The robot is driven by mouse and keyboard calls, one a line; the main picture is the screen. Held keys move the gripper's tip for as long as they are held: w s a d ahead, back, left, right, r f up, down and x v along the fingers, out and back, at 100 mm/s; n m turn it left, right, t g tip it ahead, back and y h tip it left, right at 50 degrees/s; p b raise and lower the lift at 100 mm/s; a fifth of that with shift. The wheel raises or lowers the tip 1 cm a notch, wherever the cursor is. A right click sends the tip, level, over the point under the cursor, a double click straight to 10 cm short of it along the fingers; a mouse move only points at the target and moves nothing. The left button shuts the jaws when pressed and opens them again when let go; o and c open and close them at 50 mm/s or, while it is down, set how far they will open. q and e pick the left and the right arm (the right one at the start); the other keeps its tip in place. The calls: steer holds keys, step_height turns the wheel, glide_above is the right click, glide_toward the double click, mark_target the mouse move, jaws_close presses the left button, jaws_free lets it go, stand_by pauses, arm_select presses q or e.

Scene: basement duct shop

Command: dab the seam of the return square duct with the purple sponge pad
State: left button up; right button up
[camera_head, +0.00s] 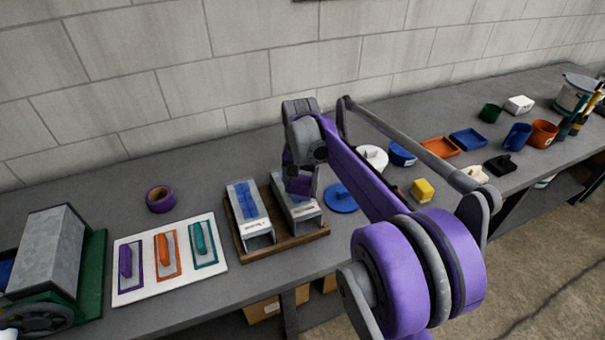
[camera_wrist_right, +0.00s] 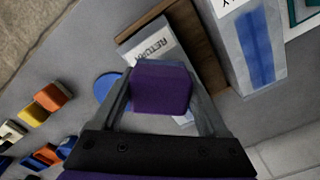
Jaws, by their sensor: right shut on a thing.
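My right gripper (camera_head: 299,170) is shut on the purple sponge pad (camera_head: 299,185), above the upper part of the return square duct (camera_head: 296,211). In the wrist view the purple sponge pad (camera_wrist_right: 161,90) sits between the two fingers and covers much of the duct. The return duct (camera_wrist_right: 150,48) shows its "RETURN" lettering there. The pad and arm hide most of its seam, and I cannot tell whether the pad touches it. The left gripper is not in view.
A second duct (camera_head: 262,229) with a blue strip lies left of it on the same wooden tray (camera_head: 283,242). A blue disc (camera_head: 341,198) lies close to the right. A white board (camera_head: 130,290) with several coloured tools is left. Bench space in front is clear.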

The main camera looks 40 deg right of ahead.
mark_target(302, 181)
steer(key=shift+w+r, duration=0.15)
steer(key=shift+r, duration=0.5)
steer(key=shift+s+r+p, duration=0.25)
steer(key=shift+r+p, duration=0.4)
steer(key=shift+r, duration=1)
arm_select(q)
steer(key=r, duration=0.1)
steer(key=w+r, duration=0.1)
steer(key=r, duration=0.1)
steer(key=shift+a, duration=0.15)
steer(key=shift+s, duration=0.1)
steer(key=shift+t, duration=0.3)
arm_select(e)
steer(key=shift+d, duration=0.1)
